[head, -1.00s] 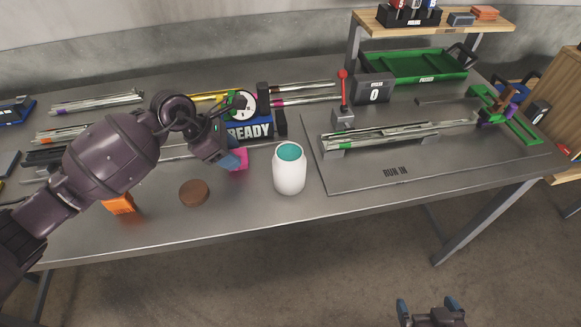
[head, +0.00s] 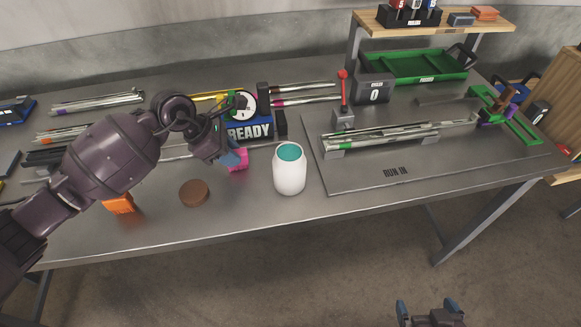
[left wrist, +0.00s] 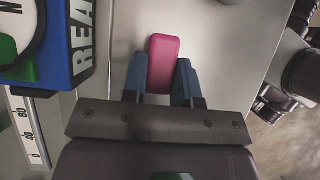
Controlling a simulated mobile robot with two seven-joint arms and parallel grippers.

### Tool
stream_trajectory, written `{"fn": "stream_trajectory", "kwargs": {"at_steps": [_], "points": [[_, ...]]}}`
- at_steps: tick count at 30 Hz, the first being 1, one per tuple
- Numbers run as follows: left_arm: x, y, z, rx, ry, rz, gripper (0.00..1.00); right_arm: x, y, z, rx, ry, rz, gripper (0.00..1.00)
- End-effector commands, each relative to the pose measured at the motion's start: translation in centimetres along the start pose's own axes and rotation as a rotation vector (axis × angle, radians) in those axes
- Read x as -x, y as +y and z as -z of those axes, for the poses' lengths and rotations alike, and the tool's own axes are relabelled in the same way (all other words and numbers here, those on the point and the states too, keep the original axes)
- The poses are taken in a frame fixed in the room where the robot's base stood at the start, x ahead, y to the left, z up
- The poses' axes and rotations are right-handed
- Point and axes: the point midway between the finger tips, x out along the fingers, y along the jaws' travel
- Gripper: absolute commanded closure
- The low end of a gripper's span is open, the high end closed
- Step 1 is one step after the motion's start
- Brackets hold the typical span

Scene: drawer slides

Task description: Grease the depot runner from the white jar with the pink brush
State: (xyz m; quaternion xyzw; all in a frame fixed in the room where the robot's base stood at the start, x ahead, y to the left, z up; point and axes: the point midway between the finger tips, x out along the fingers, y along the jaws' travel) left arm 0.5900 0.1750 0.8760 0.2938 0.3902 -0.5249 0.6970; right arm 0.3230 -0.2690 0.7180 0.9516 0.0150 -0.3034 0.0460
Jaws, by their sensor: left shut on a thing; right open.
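The white jar (head: 289,170) stands upright and open on the grey bench, with teal grease (head: 289,152) showing at its mouth. My left gripper (head: 232,158) is left of the jar, with its fingers shut on the pink brush (head: 239,161). In the left wrist view the pink brush (left wrist: 162,64) sits between both blue fingers; only its pink block shows, and I cannot see bristles. A slide runner (head: 390,134) lies on the RUN IN plate, right of the jar; I cannot tell which runner is the depot one. My right gripper (head: 430,311) is open and empty, below the bench front.
A brown round lid (head: 194,193) and an orange block (head: 118,203) lie near the front edge. The blue READY box with a dial (head: 250,130) is behind my left gripper. Bundled slides (head: 97,102) lie at the back left. A red-knobbed lever (head: 343,95) and a green tray (head: 415,66) are behind the plate.

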Motion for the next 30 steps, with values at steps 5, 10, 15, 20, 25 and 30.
{"fn": "stream_trajectory", "kwargs": {"at_steps": [5, 10, 15, 20, 25, 30], "points": [[0.4, 0.0, -0.2, -0.001, 0.0, -0.001, 1.0, 0.1, 0.0, 0.3, 0.0, 0.004, 0.0, 0.0], [0.8, 0.0, -0.5, -0.001, 0.0, -0.001, 1.0, 0.2, 0.1, 0.7, 0.003, 0.009, -0.001, 0.0], [1.2, 0.0, -0.8, -0.001, 0.0, -0.001, 1.0, 0.3, 0.3, 1.0, 0.009, 0.013, -0.001, 0.0], [1.4, 0.0, -0.8, 0.0, 0.0, -0.001, 1.0, 0.4, 0.5, 1.1, 0.015, 0.014, -0.001, 0.0], [1.4, 0.0, -0.8, 0.0, 0.0, 0.0, 1.0, 0.4, 0.5, 1.1, 0.015, 0.014, -0.001, 0.0], [1.4, 0.0, -0.8, 0.0, 0.0, 0.0, 1.0, 0.4, 0.4, 1.1, 0.012, 0.014, -0.001, 0.0]]}}
